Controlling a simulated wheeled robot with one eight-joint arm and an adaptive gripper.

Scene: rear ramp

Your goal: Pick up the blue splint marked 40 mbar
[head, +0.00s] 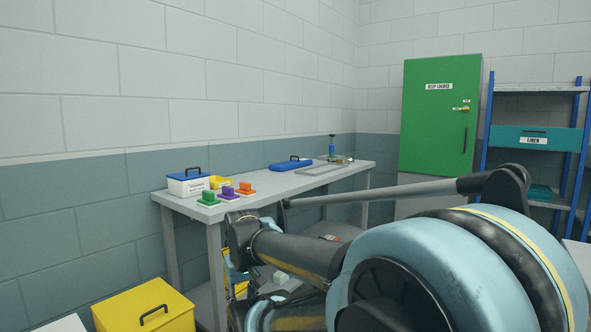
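A flat blue item with a dark handle (290,165) lies on the long grey table (275,184), towards its far half. It may be the blue splint, but no 40 mbar marking is readable at this size. A small upright blue item with a dark top (332,148) stands farther back, by a grey tray (324,168). My arm fills the lower right and crosses in front of the table's near side. I cannot pick out my gripper's fingers among the arm parts, and nothing is seen held.
A white box with a blue lid (188,183), a yellow item (220,181) and green, purple and orange blocks (228,193) crowd the table's near end. A yellow box (145,306) stands below. A green cabinet (435,120) and blue shelving (535,140) stand at the right.

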